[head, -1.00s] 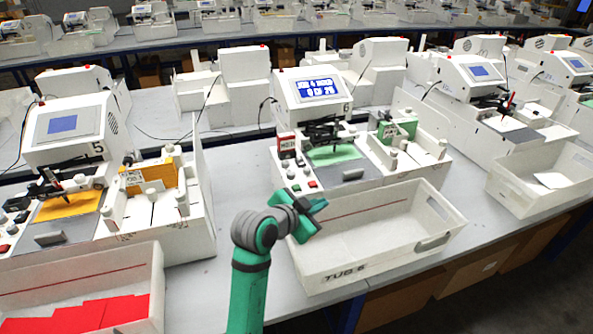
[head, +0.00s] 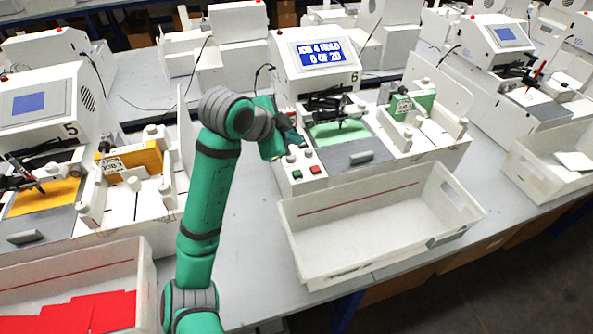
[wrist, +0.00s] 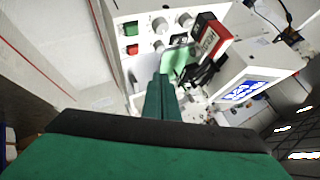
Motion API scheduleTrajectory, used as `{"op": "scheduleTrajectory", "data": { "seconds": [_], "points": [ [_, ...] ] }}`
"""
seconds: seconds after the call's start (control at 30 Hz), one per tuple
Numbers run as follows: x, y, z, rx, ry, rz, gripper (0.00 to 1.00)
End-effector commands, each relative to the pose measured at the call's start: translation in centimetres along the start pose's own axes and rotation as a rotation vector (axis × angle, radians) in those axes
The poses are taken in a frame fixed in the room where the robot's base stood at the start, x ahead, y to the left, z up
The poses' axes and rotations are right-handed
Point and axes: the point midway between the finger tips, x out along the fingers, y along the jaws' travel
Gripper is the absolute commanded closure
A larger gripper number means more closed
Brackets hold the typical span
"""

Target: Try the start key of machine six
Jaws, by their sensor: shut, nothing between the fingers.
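Machine six (head: 318,88) has a blue screen (head: 320,52) reading "JOB 4 HELD 0 OF 20". On its front left panel are a green key (head: 297,174) and a red key (head: 315,170), with small knobs behind them. The wrist view also shows the green key (wrist: 131,29) and the red key (wrist: 133,49). A red and white block (wrist: 208,38), its lettering hard to read, stands by the panel; my gripper mostly hides it in the head view. My gripper (head: 296,138) is shut and empty, above the panel's back left, apart from both keys.
A white tub (head: 300,254), empty, stands in front of machine six. Machine five (head: 60,100) is at left, with a tub (head: 148,285) of red sheets before it. A green sheet (head: 338,131) lies on machine six's bed. Bare bench (head: 240,240) shows between the machines.

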Motion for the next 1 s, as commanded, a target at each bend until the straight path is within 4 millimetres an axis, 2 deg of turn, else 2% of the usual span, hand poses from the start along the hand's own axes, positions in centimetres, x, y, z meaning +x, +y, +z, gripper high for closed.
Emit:
{"op": "scheduleTrajectory", "data": {
  "seconds": [0.7, 1.0],
  "points": [
    [5.1, 3.7, 3.9, -0.005, 0.0, -0.001, 1.0],
    [6.0, 4.4, 4.5, -0.002, 0.0, -0.002, 1.0]
  ]
}}
